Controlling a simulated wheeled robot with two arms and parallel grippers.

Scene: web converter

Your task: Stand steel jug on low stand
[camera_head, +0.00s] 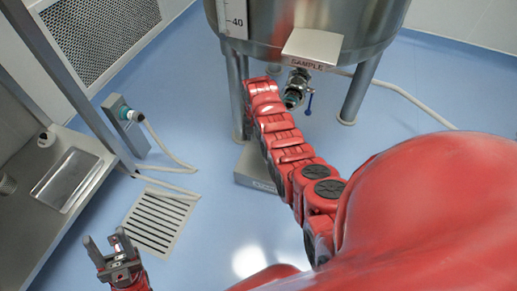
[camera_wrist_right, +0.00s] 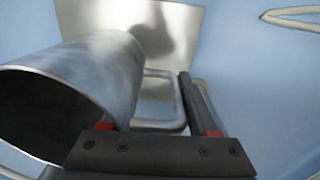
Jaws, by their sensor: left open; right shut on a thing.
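The steel jug (camera_wrist_right: 95,72) fills the left of the right wrist view, its dark open mouth towards the camera and its far end against the stand's pale top. My right gripper (camera_wrist_right: 160,108) is shut on the jug's loop handle (camera_wrist_right: 180,100). The low stand (camera_wrist_right: 190,45) lies beyond the jug; I cannot tell whether they touch. In the head view the low stand (camera_head: 246,166) is on the floor under the tank, partly behind my right arm, which hides the jug and right gripper there. My left gripper (camera_head: 106,240) is open and empty at lower left.
The steel tank (camera_head: 275,20) stands on legs above the stand, with a SAMPLE plate (camera_head: 312,47) and a valve (camera_head: 296,88) close to my right arm. A floor drain grate (camera_head: 156,221) and a steel bench (camera_head: 68,180) are at left. Blue floor is clear between grate and stand.

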